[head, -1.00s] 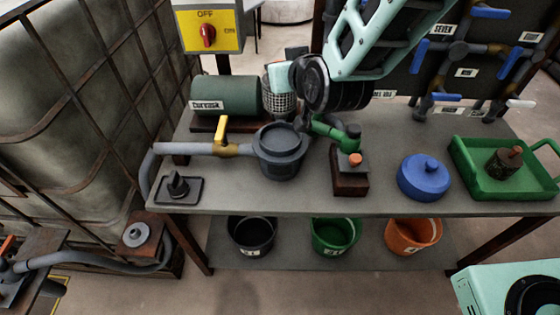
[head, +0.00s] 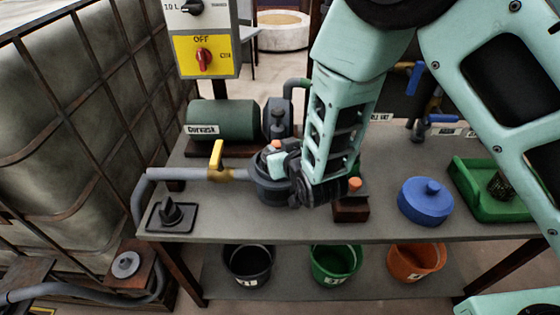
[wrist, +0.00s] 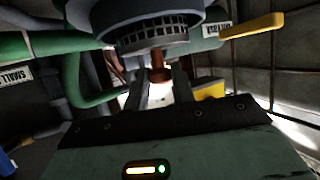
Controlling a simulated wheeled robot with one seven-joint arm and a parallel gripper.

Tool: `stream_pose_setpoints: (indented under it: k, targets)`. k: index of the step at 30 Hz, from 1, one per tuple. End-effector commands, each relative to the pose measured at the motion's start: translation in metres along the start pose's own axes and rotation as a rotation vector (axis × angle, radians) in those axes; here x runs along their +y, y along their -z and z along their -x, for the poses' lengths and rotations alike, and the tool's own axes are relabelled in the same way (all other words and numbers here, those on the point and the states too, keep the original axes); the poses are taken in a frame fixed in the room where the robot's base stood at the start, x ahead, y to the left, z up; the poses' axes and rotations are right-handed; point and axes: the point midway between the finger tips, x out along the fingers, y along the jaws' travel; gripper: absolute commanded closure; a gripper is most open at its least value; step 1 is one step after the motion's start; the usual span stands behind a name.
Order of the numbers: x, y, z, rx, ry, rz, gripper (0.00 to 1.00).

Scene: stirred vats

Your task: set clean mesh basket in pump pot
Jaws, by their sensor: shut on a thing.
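The pump pot (head: 268,192) is a dark grey round vessel on the bench, at the end of the grey pipe. My gripper (head: 278,162) is low over it, and my arm hides much of the pot's right side. In the wrist view my gripper (wrist: 160,92) is shut on a reddish-brown handle. The clean mesh basket (wrist: 165,38) shows there as a pale grid band beside the dark pot rim (wrist: 108,12). The basket is at the pot's mouth; how deep it sits cannot be told. Its mesh is hidden in the head view.
A green tray (head: 478,208) at the right holds a dark clogged basket (head: 502,187). A blue lid (head: 425,202) lies on the bench. A yellow valve handle (head: 216,155) stands left of the pot. A green motor (head: 222,120) is behind. Buckets stand on the shelf below.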

Motion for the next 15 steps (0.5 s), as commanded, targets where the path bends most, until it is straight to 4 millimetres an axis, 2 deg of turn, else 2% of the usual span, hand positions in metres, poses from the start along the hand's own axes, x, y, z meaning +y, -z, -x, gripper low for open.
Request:
stream_pose_setpoints:
  k: [9, 15]
  targets:
    - [0.0, -0.033, -0.014, -0.001, 0.0, 0.001, 1.0]
    - [0.0, -0.039, -0.017, 0.002, 0.0, 0.0, 1.0]
